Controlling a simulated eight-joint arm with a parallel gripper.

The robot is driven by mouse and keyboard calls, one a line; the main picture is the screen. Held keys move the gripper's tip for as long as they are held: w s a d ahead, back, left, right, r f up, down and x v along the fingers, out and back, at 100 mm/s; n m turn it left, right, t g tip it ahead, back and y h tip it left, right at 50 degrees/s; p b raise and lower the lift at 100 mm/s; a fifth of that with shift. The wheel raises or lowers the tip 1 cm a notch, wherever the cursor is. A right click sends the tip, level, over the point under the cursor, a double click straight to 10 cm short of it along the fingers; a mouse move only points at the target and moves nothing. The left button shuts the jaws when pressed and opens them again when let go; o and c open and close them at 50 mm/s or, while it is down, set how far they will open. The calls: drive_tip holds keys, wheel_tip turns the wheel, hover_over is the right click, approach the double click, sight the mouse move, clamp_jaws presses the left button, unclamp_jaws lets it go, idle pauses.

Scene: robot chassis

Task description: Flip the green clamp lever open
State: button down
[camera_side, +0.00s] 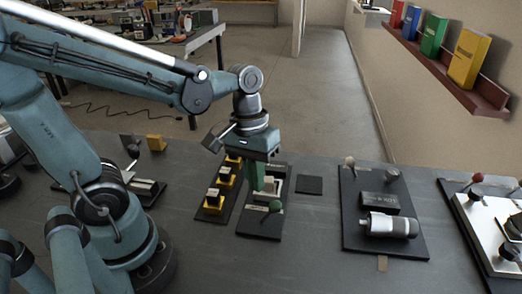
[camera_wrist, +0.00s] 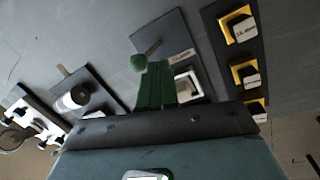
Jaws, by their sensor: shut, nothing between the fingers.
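The green clamp lever has a round green knob (camera_side: 275,206) near the front of a dark base plate (camera_side: 260,231). In the wrist view the green knob (camera_wrist: 138,62) sits at the upper middle, with its short shaft running up to the right. My gripper (camera_side: 260,190) has green fingers pointing down above the plate, just behind the knob. In the wrist view my gripper (camera_wrist: 156,66) is shut and empty, its tips right beside the knob. I cannot tell whether they touch it. A pale square frame (camera_side: 274,185) on the plate is partly hidden by my fingers.
Several yellow-and-black blocks (camera_side: 213,201) stand on a strip close to the left. A plate with a silver cylinder (camera_side: 388,225) lies to the right. A red-knobbed fixture (camera_side: 477,178) is farther right. Bare table lies in front of the clamp plate.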

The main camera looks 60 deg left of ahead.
drive_tip(key=w+d+r, duration=0.3)
drive_tip(key=w+r, duration=0.1)
drive_tip(key=r, duration=0.4)
drive_tip(key=shift+w, duration=0.2)
drive_tip(key=s+a+f+m+t+y, duration=0.1)
drive_tip(key=a+f+m+t, duration=0.3)
drive_tip(key=a+m+t, duration=0.1)
drive_tip(key=shift+s+a+t+y, duration=0.4)
drive_tip(key=shift+a+t, duration=0.05)
drive_tip(key=shift+t, duration=0.65)
